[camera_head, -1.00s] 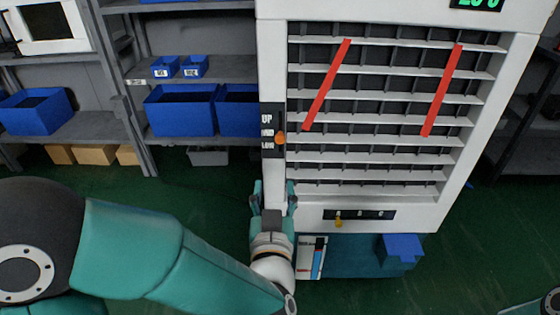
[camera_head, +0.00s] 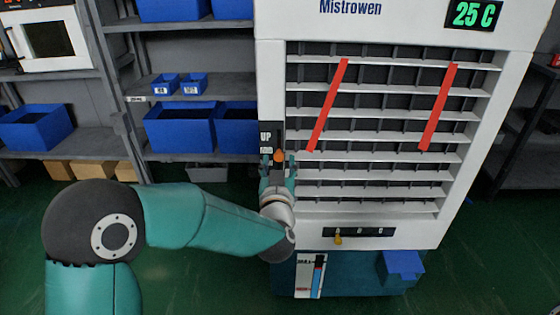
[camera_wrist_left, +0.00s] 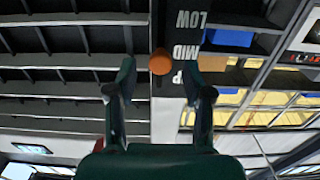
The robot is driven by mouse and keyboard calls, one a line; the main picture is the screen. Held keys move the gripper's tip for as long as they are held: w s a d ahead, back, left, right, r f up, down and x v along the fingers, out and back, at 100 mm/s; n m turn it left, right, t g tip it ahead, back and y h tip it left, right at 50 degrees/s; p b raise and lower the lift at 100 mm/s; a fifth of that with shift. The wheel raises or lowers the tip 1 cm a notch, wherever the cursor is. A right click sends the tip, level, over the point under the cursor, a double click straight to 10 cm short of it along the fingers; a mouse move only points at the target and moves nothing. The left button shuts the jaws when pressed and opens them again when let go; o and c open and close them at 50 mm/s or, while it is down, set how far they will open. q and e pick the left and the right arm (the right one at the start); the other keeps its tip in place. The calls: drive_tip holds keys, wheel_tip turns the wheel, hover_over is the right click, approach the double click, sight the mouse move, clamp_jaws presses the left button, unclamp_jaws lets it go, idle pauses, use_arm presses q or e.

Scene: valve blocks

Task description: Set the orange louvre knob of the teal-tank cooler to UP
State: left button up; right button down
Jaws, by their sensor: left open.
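The cooler (camera_head: 468,150) is a tall white cabinet with a slatted front above a teal tank (camera_head: 345,283). Its orange louvre knob (camera_head: 279,155) sits on a dark strip at the slats' left edge, about level with the middle label, below UP. In the left wrist view, upside down, the knob (camera_wrist_left: 160,62) shows beside MID, with UP nearer the gripper and LOW farther. My left gripper (camera_head: 278,169) is open, just below the knob in the head view. In the wrist view its fingertips (camera_wrist_left: 160,78) flank the knob; contact cannot be told. My right gripper is out of view.
Two red strips (camera_head: 328,105) hang over the slats. A yellow knob (camera_head: 338,239) sits on a lower dark panel. A blue block (camera_head: 403,265) is at the tank's right. Shelves with blue bins (camera_head: 180,128) stand to the left. Green floor lies clear around the cooler.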

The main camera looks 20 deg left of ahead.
use_arm(q)
drive_tip(key=shift+w+a, duration=0.25)
drive_tip(key=shift+w, duration=0.45)
clamp_jaws()
